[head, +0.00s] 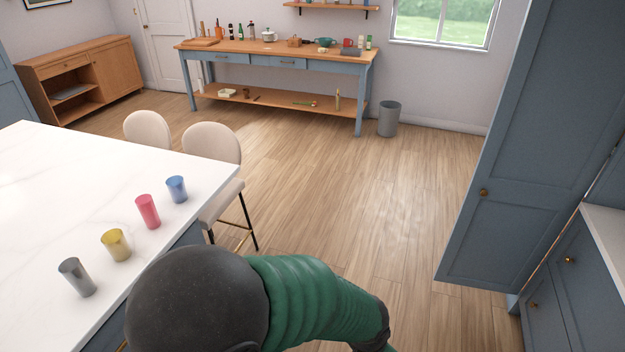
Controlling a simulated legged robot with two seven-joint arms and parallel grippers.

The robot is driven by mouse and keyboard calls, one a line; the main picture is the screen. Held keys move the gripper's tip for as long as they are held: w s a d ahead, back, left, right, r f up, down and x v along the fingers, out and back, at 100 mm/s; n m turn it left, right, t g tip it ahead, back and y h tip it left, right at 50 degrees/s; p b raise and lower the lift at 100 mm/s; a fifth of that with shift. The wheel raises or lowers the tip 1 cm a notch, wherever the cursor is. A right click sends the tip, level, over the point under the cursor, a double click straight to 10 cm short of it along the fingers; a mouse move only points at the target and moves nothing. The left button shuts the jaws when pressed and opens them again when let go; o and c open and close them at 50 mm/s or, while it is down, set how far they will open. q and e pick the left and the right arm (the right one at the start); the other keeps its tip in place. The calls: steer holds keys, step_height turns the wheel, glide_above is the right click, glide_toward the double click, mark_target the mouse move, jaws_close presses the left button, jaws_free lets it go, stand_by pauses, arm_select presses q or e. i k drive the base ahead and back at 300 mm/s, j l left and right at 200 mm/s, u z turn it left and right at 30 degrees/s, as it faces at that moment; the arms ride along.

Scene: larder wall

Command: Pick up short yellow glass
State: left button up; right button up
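The short yellow glass (116,245) stands upright on the white island top (50,190), near its right edge. It is between a grey glass (77,277) on the near side and a taller pink glass (148,211) on the far side. A short blue glass (177,189) stands farthest along the row. One of my arms, dark and green, fills the lower middle of the head view, to the right of the glasses. Neither of my grippers is in view.
Two beige stools (212,146) stand at the island's far side. A tall blue cabinet (530,150) rises at the right, with a counter (606,228) beside it. A blue workbench (280,60) and a grey bin (389,119) are at the back. The wooden floor (370,200) between is clear.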

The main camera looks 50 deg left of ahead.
mark_target(115, 240)
steer(key=u, duration=3)
steer(key=i+l+u, duration=0.1)
steer(key=u, duration=1.4)
steer(key=l+u, duration=0.4)
steer(key=l, duration=0.2)
steer(key=l+u, duration=0.4)
steer(key=l, duration=0.2)
steer(key=l+u, duration=0.4)
steer(key=l, duration=0.15)
steer(key=k+l+u, duration=0.25)
steer(key=l+u, duration=0.15)
steer(key=l, duration=0.15)
steer(key=k+l, duration=0.15)
steer(key=l, duration=0.15)
steer(key=k+l, duration=0.1)
steer(key=l, duration=0.25)
steer(key=k+l, duration=0.15)
steer(key=l, duration=0.15)
steer(key=k+l, duration=0.1)
steer(key=l, duration=0.2)
